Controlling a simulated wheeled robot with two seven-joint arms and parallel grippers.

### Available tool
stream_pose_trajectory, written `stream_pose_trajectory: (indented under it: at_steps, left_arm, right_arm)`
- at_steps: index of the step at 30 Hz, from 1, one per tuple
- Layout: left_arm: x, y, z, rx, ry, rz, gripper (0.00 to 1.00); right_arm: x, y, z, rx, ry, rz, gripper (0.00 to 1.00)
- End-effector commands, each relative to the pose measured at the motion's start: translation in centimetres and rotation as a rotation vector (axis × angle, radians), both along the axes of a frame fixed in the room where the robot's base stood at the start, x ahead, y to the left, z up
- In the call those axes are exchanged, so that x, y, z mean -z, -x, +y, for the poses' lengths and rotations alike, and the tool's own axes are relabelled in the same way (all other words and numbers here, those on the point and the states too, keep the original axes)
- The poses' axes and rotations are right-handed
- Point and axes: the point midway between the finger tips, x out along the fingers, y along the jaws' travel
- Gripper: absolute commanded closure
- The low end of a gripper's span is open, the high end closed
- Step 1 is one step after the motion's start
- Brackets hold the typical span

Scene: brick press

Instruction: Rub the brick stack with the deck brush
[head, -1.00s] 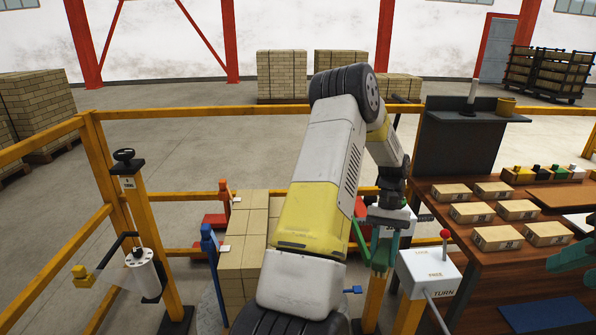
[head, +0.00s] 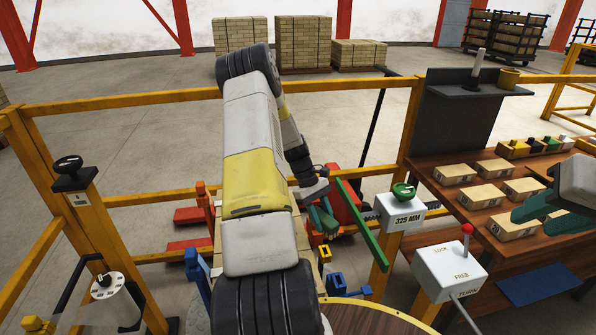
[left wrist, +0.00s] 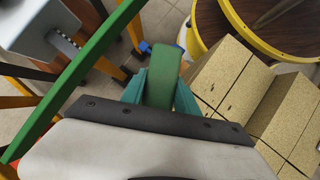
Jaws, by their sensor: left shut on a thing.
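My left gripper (head: 322,217) is shut on the green deck brush (head: 360,222), right of my raised arm. The brick stack (left wrist: 228,80) stands right of the fingers in the left wrist view, apart from the green block as far as I can see. In the head view my arm hides most of the stack. My right gripper (head: 545,212) looks open and empty over the bench.
A white box marked 325 MM (head: 400,212) and a lever box (head: 450,268) stand on posts to the right. The bench (head: 470,215) holds several bricks. Yellow rails (head: 150,100) enclose the area. A round yellow-rimmed brown top (left wrist: 290,35) lies beside the stack.

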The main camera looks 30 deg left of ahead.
Motion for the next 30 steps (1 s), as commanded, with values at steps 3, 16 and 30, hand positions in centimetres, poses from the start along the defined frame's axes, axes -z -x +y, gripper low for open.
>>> stream_pose_trajectory:
  at_steps: [3, 16, 30]
  left_arm:
    - [-1.7, -1.0, 5.0, -0.328, -0.008, 0.018, 0.96]
    - [-7.0, -1.7, 18.0, -1.104, 0.009, 0.071, 0.96]
    - [-5.5, -1.5, 19.4, -1.189, 0.016, 0.084, 0.96]
  right_arm:
    - [0.0, 0.0, 0.0, 0.000, 0.000, 0.000, 0.64]
    - [0.0, 0.0, 0.0, 0.000, 0.000, 0.000, 0.64]
    - [0.0, 0.0, 0.0, 0.000, 0.000, 0.000, 0.64]
